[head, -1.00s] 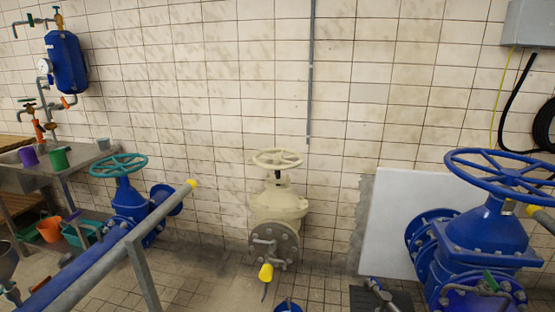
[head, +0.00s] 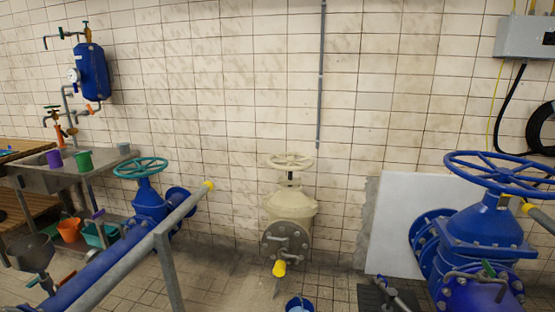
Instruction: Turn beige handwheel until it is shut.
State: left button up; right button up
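The beige handwheel (head: 289,161) sits flat on top of a beige valve (head: 289,204) against the tiled wall, near the middle of the head view. A short dark stem shows just below the wheel. The valve has a grey round flange (head: 284,243) facing me with a bent handle on it. Nothing touches the handwheel. Neither of my grippers is in view, so I cannot see whether they are open or shut.
A blue valve with a large blue handwheel (head: 503,172) stands close on the right. A teal-wheeled valve (head: 141,168) and a grey railing with a yellow cap (head: 209,185) are on the left. A sink bench (head: 110,160) is far left.

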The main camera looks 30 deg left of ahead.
aim_at(290, 162)
jog(key=k, duration=0.85)
jog(key=u, duration=0.7)
jog(key=i, duration=0.7)
jog(key=u, duration=0.85)
jog(key=i, duration=0.9)
jog(key=z, duration=0.6)
jog(key=i, duration=0.7)
jog(key=z, duration=1.05)
jog(key=i, duration=0.3)
jog(key=z, duration=0.35)
